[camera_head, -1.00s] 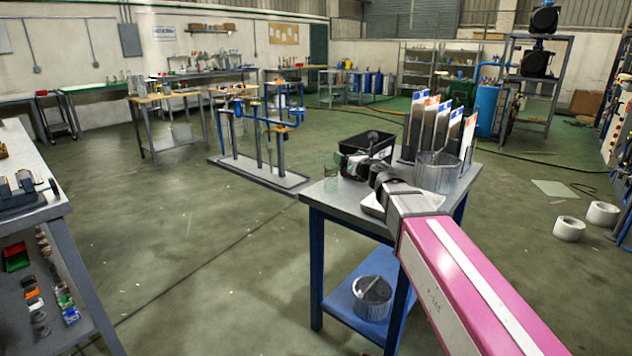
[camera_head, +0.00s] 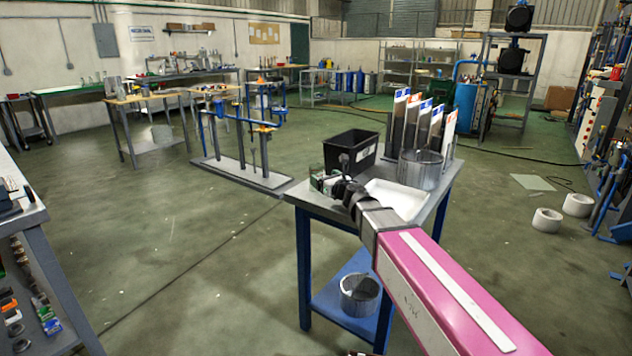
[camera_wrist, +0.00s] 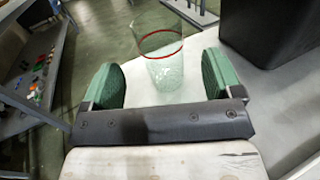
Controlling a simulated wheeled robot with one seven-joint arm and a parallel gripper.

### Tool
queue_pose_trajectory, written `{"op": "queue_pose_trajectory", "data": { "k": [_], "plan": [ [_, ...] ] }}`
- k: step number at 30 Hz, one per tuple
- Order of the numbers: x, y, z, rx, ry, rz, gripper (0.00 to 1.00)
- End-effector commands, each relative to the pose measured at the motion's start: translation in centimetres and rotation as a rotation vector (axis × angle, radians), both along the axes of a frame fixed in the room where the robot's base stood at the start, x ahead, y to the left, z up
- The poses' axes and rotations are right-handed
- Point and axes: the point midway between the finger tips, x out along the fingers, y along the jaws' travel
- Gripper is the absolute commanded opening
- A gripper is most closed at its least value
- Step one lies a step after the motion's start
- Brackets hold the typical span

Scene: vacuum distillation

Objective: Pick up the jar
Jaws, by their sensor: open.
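The jar (camera_wrist: 160,68) is clear glass with a red ring near its top. It stands upright on the grey table (camera_wrist: 270,85), near the table's edge. In the head view, the jar (camera_head: 316,171) shows at the table's left corner, partly hidden by my gripper (camera_head: 327,183). In the wrist view, my gripper (camera_wrist: 161,65) is open, with green pads on its two fingers. The jar is straight ahead, in line with the gap between the pads. Clear space shows on both sides of it, and I cannot tell how far its base is between the fingers.
A black bin (camera_head: 350,150) stands behind my gripper on the table; it shows at the upper right in the wrist view (camera_wrist: 268,28). A white tray (camera_head: 398,200), a metal pot (camera_head: 421,168) and upright holders with coloured labels (camera_head: 425,122) stand to the right. Floor is open to the left.

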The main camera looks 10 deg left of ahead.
Motion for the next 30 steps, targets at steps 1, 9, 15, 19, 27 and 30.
{"op": "queue_pose_trajectory", "data": {
  "k": [1, 9, 15, 19, 27, 30],
  "plan": [
    [0.2, 0.1, 0.0, 0.000, 0.000, 0.000, 0.85],
    [2.3, 2.2, 0.0, 0.001, 0.001, 0.001, 0.85],
    [4.3, 4.3, 0.0, 0.000, 0.001, 0.000, 0.85],
    [4.5, 4.5, 0.0, -0.001, 0.002, 0.000, 0.85],
    [4.4, 4.5, 0.0, 0.000, 0.001, 0.000, 0.49],
    [4.4, 4.5, 0.0, 0.000, 0.001, 0.000, 0.28]
  ]
}}
